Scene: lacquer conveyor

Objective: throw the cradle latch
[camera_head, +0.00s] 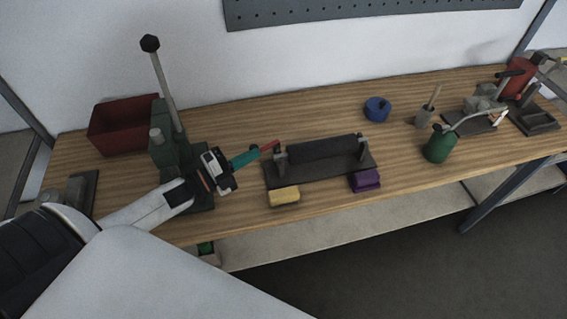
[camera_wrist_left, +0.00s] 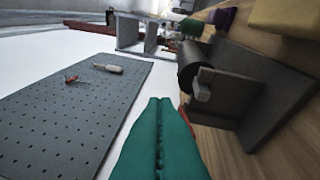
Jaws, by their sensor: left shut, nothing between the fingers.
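The cradle (camera_head: 335,174) is a dark base with end posts and a long dark roller (camera_head: 320,148) lying across it. A red lever (camera_head: 271,146), which looks like the latch, sticks out at the cradle's left end. In the wrist view the cradle (camera_wrist_left: 265,85) and roller (camera_wrist_left: 190,65) are at the right, and red parts show beside my finger. My left gripper (camera_head: 257,153) has teal fingers, shut and empty, with tips at the red lever. I cannot tell whether they touch it. The fingers also show in the wrist view (camera_wrist_left: 160,102). My right gripper is out of view.
A yellow block (camera_head: 284,196) and a purple block (camera_head: 365,181) sit at the cradle's front. A green press (camera_head: 166,153) and red bin (camera_head: 117,128) stand left. A blue round piece (camera_head: 377,110) and green can (camera_head: 438,148) stand right. A pegboard (camera_head: 370,10) hangs behind.

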